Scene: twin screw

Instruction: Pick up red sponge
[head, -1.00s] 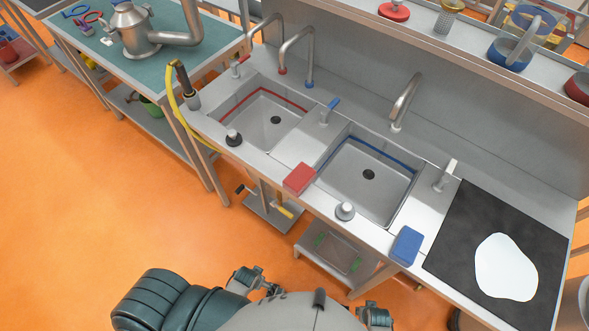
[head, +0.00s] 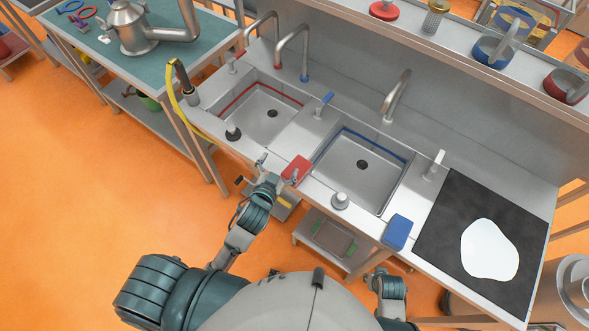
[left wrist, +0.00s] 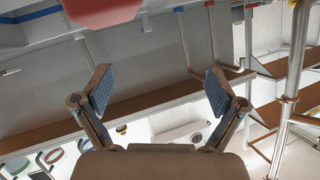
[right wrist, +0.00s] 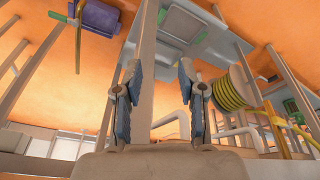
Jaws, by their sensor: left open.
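The red sponge (head: 297,168) lies on the counter's front edge between the two sinks. It also shows at the top of the left wrist view (left wrist: 103,10), beyond and to the left of the fingertips. My left gripper (head: 277,170) is open and empty at the counter's front edge, just left of the sponge. Its fingers are spread wide in the left wrist view (left wrist: 158,78); no contact with the sponge can be made out. My right gripper shows in the right wrist view (right wrist: 159,68), with its fingers apart and nothing between them.
A blue sponge (head: 398,232) lies farther right on the counter edge. A round knob (head: 340,200) and a dark-based knob (head: 233,132) stand near the front edge. Left sink (head: 270,115) and right sink (head: 360,165) are empty. A yellow hose (head: 175,95) hangs at the left end.

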